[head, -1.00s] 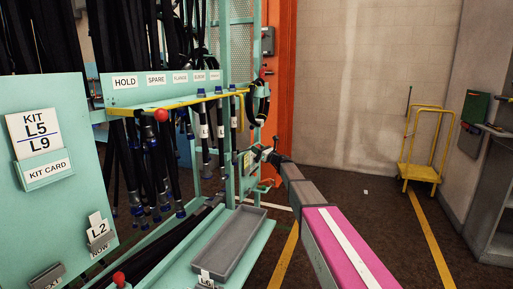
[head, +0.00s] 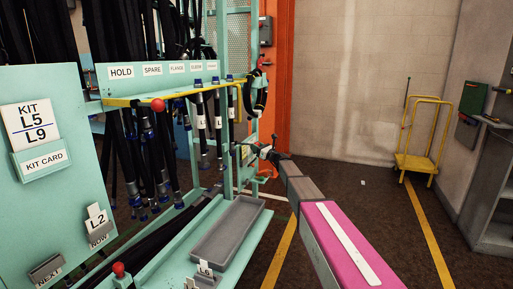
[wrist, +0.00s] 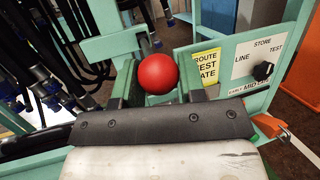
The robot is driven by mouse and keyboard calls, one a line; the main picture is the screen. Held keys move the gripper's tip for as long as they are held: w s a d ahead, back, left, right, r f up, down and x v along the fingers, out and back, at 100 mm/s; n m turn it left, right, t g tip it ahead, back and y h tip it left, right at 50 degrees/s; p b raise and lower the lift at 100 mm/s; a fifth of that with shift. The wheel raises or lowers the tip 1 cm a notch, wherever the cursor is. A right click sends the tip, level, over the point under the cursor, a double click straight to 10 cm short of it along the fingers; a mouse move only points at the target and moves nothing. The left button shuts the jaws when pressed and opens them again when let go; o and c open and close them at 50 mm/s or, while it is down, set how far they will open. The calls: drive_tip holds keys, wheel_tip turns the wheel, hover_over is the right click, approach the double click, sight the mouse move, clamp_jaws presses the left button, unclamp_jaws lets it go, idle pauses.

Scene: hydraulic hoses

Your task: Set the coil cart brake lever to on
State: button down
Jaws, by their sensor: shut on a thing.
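My gripper (head: 264,151) reaches to the rear right end of the green hose rack (head: 247,172). In the wrist view, a red ball knob (wrist: 157,74) sits between the two fingers of my gripper (wrist: 163,92), and they are shut on it. The knob's stem is hidden behind the dark gripper body. No label in view names the brake lever, and its on or off marks cannot be seen. Two other red ball knobs show in the head view, one at the yellow rail (head: 158,105) and one low in front (head: 118,269).
A panel with a black dial (wrist: 264,71) and a yellow route test gate label (wrist: 206,66) stand right of the knob. Black hoses (head: 150,170) hang on the left. A grey tray (head: 228,228) lies in front. A yellow cart (head: 425,140) stands far right on open floor.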

drive_tip(key=c, duration=0.7)
unclamp_jaws()
drive_tip(key=shift+w+a+f, duration=0.1)
drive_tip(key=v, duration=1)
drive_tip(key=shift+s+d, duration=0.25)
drive_tip(key=shift+d, duration=0.1)
